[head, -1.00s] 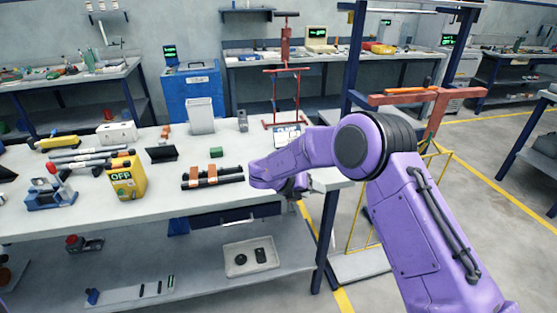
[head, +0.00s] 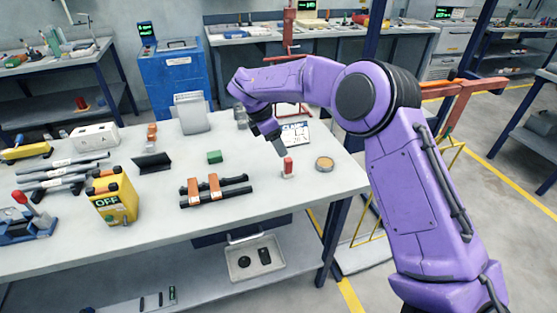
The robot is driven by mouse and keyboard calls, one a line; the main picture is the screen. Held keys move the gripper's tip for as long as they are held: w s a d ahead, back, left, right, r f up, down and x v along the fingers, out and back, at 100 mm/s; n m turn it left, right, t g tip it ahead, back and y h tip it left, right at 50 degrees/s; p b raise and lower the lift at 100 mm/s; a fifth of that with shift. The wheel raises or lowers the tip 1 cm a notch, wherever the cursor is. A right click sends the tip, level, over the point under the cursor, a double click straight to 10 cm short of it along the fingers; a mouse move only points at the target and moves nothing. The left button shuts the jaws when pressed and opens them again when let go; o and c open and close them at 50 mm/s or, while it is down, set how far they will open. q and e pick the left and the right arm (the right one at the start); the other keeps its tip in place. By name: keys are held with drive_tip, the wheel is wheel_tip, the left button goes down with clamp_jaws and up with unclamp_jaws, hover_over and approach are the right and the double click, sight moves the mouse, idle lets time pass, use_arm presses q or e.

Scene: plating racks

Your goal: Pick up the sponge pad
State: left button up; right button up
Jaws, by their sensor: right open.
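A small green block (head: 214,157), which looks like the sponge pad, lies on the grey workbench (head: 260,215), behind two dark rods with orange blocks. My right gripper (head: 279,148) points down over the bench, to the right of the green block and clear of it. It is open, with nothing seen between its fingers, though its fingertips are small and dark here. My left gripper is not in view.
A dark wedge (head: 152,162) and a yellow box marked OFF (head: 112,196) lie to the left. The bench's front right is clear.

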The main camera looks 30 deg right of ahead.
sight(286, 160)
drive_tip(key=f, duration=0.1)
drive_tip(key=s+d+f+p, duration=0.1)
drive_tip(key=s+f+p, duration=0.1)
drive_tip(key=shift+s+d+f, duration=0.15)
drive_tip(key=shift+d+f, duration=0.1)
drive_tip(key=shift+d, duration=0.05)
drive_tip(key=f, duration=0.1)
drive_tip(key=w+d+f+p, duration=0.1)
drive_tip(key=f, duration=0.1)
drive_tip(key=f+p, duration=0.1)
drive_tip(key=shift+w+d+f, duration=0.15)
drive_tip(key=shift+f, duration=0.25)
drive_tip(key=shift+d+f, duration=0.1)
drive_tip(key=shift+f, duration=0.05)
drive_tip(key=shift+s, duration=0.4)
drive_tip(key=shift+c, duration=0.3)
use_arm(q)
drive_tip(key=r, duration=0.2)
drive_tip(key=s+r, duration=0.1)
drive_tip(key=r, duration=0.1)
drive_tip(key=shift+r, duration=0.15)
use_arm(e)
drive_tip(key=shift+w, duration=0.1)
clamp_jaws()
